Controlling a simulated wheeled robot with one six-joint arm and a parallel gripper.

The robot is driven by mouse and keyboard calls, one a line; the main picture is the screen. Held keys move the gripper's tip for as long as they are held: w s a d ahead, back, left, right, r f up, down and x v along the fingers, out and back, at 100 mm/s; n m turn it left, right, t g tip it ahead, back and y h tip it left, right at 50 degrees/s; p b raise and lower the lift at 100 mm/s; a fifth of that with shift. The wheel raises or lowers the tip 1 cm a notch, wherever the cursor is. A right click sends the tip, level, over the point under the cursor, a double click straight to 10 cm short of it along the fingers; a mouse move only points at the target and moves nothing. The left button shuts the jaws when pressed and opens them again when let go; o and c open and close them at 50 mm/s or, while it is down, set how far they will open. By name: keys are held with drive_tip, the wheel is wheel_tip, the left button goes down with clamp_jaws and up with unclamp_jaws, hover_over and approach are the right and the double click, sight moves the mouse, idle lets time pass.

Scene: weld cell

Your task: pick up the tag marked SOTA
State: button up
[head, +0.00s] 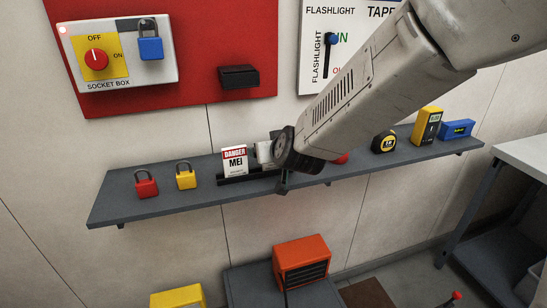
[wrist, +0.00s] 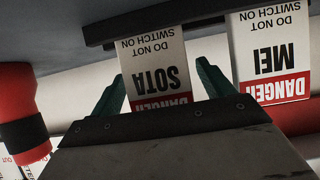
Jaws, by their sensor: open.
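The tag marked SOTA (wrist: 155,80) is white with a red DANGER band and appears upside down in the wrist view. It stands in a dark holder (wrist: 170,22) beside the tag marked MEI (wrist: 270,50). My gripper (wrist: 162,72) is open, with one green finger on each side of the SOTA tag in the picture. No contact shows, and I cannot tell how deep the tag sits between the fingers. In the head view, the MEI tag (head: 234,161) stands on the shelf, and my arm hides most of the tag to its right.
The grey shelf (head: 150,205) also holds a red padlock (head: 146,185), a yellow padlock (head: 186,177), a tape measure (head: 384,142), a yellow meter (head: 427,124) and a blue box (head: 457,130). A red-and-black cylinder (wrist: 18,110) is close to my gripper in the wrist view.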

drive_tip(key=c, duration=1.1)
drive_tip(key=shift+o, duration=0.2)
drive_tip(key=shift+r, duration=0.1)
